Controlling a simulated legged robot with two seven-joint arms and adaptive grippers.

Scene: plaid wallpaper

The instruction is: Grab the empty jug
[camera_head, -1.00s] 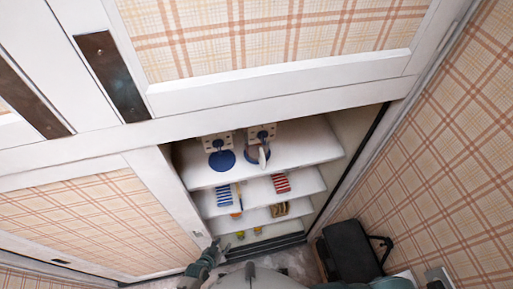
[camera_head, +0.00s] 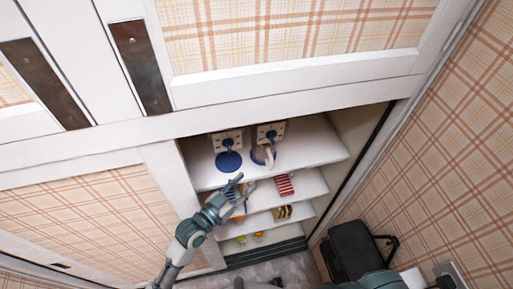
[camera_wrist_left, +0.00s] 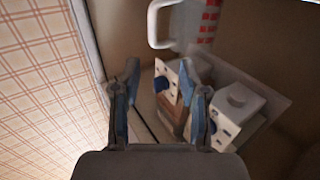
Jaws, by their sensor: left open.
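The jug (camera_head: 270,155) is small and pale in the head view, on the top shelf (camera_head: 300,150) of the open cupboard. In the left wrist view a white jug (camera_wrist_left: 180,38) with a handle and red markings shows at the top, beyond the fingers. My left gripper (camera_head: 243,184) is open in front of the shelves, lower than the jug in the head view and apart from it. Its spread fingers also show in the left wrist view (camera_wrist_left: 162,85), with nothing gripped. Whether the jug is empty cannot be told. My right gripper is out of view.
Two white boxes (camera_head: 227,141) with dark spots stand behind the jug and a blue disc (camera_head: 228,162). Lower shelves hold a red-striped item (camera_head: 284,185) and small things. A black case (camera_head: 352,250) stands on the floor at right.

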